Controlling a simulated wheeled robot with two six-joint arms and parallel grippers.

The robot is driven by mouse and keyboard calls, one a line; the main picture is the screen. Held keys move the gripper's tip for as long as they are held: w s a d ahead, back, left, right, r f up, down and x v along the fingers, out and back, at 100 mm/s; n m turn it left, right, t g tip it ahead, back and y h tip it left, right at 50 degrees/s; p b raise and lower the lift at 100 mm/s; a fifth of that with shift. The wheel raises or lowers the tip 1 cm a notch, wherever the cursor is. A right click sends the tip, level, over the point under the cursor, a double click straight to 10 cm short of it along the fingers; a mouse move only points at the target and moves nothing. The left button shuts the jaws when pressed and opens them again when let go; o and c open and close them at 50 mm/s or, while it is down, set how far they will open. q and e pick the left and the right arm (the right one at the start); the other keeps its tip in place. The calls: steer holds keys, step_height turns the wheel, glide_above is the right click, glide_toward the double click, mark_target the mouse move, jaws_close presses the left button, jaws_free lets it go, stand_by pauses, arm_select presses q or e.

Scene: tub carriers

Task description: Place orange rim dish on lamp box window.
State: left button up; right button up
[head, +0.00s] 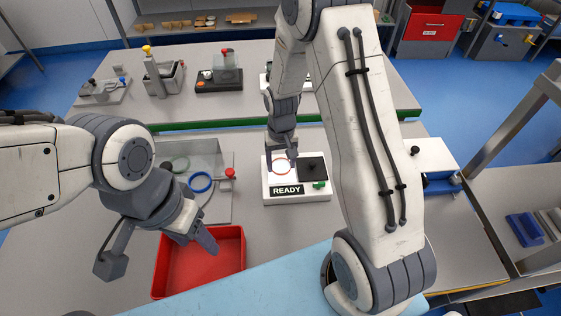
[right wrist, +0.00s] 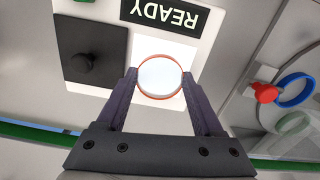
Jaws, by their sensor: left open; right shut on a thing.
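The orange rim dish (right wrist: 160,77) is a clear round dish with an orange rim, held between the fingertips of my right gripper (right wrist: 160,76). The head view shows the dish (head: 281,174) over the bright window (head: 271,160) of the white lamp box (head: 297,192). In the right wrist view the dish overlaps the lit window (right wrist: 172,52); I cannot tell whether it touches it. The box has a black plate with a knob and a READY sign. My left gripper (head: 210,243) is open and empty above the red tray.
A red tray (head: 240,262) stands at the front left. A grey tray (head: 222,157) with a blue ring (head: 201,183), a green ring and a red knob lies left of the lamp box. Several devices stand on the far table (head: 300,112). A white box (head: 432,155) stands right.

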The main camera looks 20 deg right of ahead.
steer(key=shift+f, duration=0.25)
steer(key=shift+f, duration=0.2)
steer(key=o, duration=1.1)
steer(key=shift+c, duration=0.2)
